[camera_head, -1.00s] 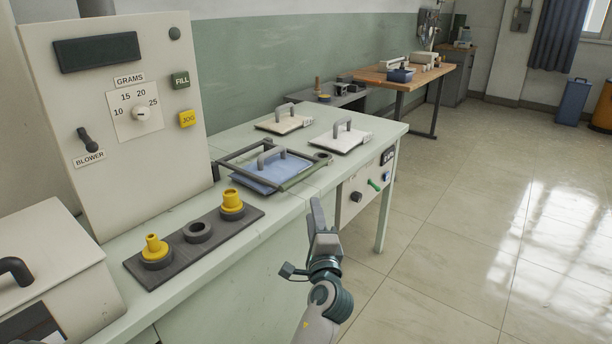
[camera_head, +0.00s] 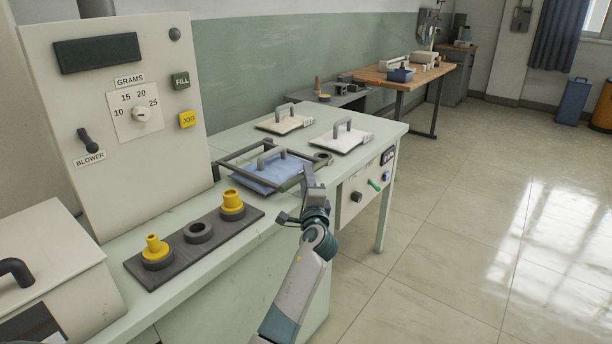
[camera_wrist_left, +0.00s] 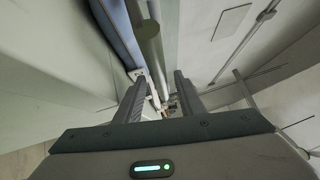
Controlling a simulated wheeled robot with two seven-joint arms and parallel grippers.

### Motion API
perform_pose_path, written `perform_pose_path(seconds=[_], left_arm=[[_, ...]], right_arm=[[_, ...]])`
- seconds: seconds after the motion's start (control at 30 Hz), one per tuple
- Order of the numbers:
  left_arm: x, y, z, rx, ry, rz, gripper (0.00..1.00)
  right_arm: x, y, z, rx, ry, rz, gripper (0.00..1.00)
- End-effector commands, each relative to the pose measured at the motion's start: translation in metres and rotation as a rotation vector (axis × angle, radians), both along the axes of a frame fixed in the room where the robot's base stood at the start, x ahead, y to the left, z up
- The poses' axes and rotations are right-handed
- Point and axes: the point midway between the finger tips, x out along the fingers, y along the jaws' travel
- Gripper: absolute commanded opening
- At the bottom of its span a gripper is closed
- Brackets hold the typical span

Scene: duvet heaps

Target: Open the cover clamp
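The cover clamp appears to be the dark bar frame (camera_head: 236,152) on the pale green table, in the head view. A green-grey bar runs along the panel's near side; a similar rod (camera_wrist_left: 150,45) shows ahead of the fingers in the left wrist view. My left gripper (camera_head: 308,172) is at the table's front edge, near the frame's right end, partly covering it. In the left wrist view the fingers (camera_wrist_left: 157,80) are apart with nothing clearly between them. My right gripper is out of view.
Two white panels with handles (camera_head: 284,122) lie farther back on the table (camera_head: 380,128). A dark strip with yellow nozzles (camera_head: 198,232) lies nearer, beside an upright control panel (camera_head: 60,120). Floor to the right is clear.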

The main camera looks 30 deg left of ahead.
Motion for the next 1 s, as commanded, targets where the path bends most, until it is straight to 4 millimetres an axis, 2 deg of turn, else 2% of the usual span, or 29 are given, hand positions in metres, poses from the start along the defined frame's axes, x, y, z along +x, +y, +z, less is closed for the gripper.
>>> perform_pose_path(seconds=[0.2, 0.57, 0.6, 0.73, 1.0], left_arm=[[0.015, 0.012, 0.003, 0.001, 0.000, -0.001, 0.36], [0.017, 0.014, 0.003, 0.000, 0.000, -0.001, 0.36], [0.017, 0.014, 0.003, 0.000, 0.000, -0.001, 0.31], [0.017, 0.014, 0.003, 0.000, 0.000, -0.001, 0.00], [0.017, 0.014, 0.003, -0.001, 0.001, -0.001, 0.00]], right_arm=[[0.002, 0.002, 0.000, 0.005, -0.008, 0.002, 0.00], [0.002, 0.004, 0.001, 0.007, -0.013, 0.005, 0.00], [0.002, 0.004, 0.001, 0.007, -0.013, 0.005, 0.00], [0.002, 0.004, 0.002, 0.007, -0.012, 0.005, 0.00], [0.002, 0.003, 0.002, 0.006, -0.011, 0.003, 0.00]])
